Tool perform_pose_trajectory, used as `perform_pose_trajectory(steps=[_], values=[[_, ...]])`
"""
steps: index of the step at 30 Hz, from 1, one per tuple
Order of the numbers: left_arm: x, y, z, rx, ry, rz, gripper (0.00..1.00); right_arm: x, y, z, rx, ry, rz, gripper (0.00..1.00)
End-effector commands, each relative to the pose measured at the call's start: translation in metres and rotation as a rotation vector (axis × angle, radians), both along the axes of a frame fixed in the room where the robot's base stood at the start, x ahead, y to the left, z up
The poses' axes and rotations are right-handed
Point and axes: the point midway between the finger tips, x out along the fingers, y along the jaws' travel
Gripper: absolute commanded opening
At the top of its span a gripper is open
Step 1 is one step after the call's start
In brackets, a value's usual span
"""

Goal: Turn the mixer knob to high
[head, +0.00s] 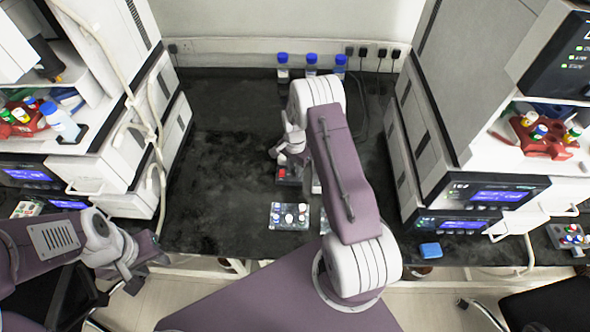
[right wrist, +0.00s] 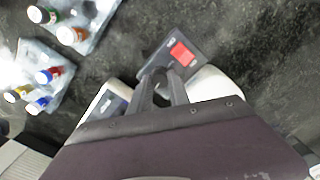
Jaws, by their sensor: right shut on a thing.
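The mixer (head: 288,174) is a small dark box with a red patch on the dark bench, under my right gripper. In the right wrist view the mixer (right wrist: 182,53) shows its red square beyond the fingertips. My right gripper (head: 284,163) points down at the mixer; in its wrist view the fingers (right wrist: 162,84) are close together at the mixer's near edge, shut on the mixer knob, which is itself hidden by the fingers. Its setting cannot be read. My left gripper (head: 143,266) is at lower left, off the bench and away from the mixer; its jaw opening is unclear.
A rack of small vials (head: 290,216) stands in front of the mixer. Blue-capped bottles (head: 311,65) stand at the back wall. Column stacks flank the bench, left (head: 95,150) and right (head: 470,160). A blue item (head: 430,250) lies at the right front edge. The bench's left middle is clear.

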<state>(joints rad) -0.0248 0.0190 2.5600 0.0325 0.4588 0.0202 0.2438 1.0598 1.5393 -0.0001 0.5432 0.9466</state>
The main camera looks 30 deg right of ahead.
Motion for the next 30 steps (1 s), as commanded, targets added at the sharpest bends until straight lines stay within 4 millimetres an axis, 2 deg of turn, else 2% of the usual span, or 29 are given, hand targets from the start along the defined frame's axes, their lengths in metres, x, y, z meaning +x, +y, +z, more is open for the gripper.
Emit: perform_pose_trajectory(steps=[9, 27, 28, 30], values=[[0.0000, 0.0001, -0.0024, 0.000, 0.000, 0.000, 0.36, 0.0011, -0.0002, 0.0010, -0.001, -0.003, -0.129, 0.00], [0.0000, -0.0001, -0.0026, 0.000, 0.000, 0.000, 0.36, 0.0015, -0.0002, 0.0014, -0.001, -0.004, -0.162, 0.00], [0.0000, -0.0001, -0.0026, 0.000, 0.000, 0.000, 0.36, 0.0015, -0.0002, 0.0014, -0.001, -0.004, -0.162, 0.28], [0.0000, -0.0001, -0.0026, 0.000, 0.000, 0.000, 0.36, 0.0012, -0.0001, 0.0012, -0.001, -0.003, -0.162, 0.44]])
